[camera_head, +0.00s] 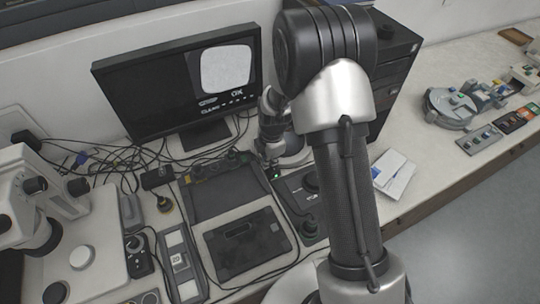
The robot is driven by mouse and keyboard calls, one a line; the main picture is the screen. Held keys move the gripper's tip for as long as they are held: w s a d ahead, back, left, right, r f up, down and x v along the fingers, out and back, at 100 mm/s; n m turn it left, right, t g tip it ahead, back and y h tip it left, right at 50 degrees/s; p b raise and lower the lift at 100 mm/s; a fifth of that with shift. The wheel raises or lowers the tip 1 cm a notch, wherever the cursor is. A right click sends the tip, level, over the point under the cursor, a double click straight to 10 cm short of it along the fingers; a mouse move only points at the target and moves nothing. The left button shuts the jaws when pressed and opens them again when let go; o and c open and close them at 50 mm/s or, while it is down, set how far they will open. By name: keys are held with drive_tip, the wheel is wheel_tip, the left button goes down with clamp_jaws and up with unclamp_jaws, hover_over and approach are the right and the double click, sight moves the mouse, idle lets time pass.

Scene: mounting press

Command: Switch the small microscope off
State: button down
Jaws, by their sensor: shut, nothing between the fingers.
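My arm rises through the middle of the camera_head view and hides much of the bench behind it. My gripper (271,160) shows small and dark beyond the elbow, pointing down, shut and empty. A small green light (276,177) glows just below it; whether the fingers touch anything there I cannot tell. A pale rounded part (295,150) shows right beside the gripper, perhaps the small microscope, mostly hidden by my arm; its switch cannot be made out. A larger white microscope (45,215) stands at the left edge.
A monitor (180,85) stands behind, with loose cables (110,165) to its left. Dark flat panels (245,245) lie in front. A black computer tower (390,75) is partly behind my arm. White papers (395,175) and a grey round device (450,107) are at right.

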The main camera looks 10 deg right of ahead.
drive_tip(key=shift+f, duration=0.35)
drive_tip(key=shift+f, duration=0.1)
drive_tip(key=shift+w+f+b, duration=0.15)
drive_tip(key=shift+f+b, duration=0.1)
drive_tip(key=shift+b, duration=0.25)
drive_tip(key=shift+s, duration=0.2)
drive_tip(key=shift+s+d, duration=0.1)
drive_tip(key=shift+s, duration=0.55)
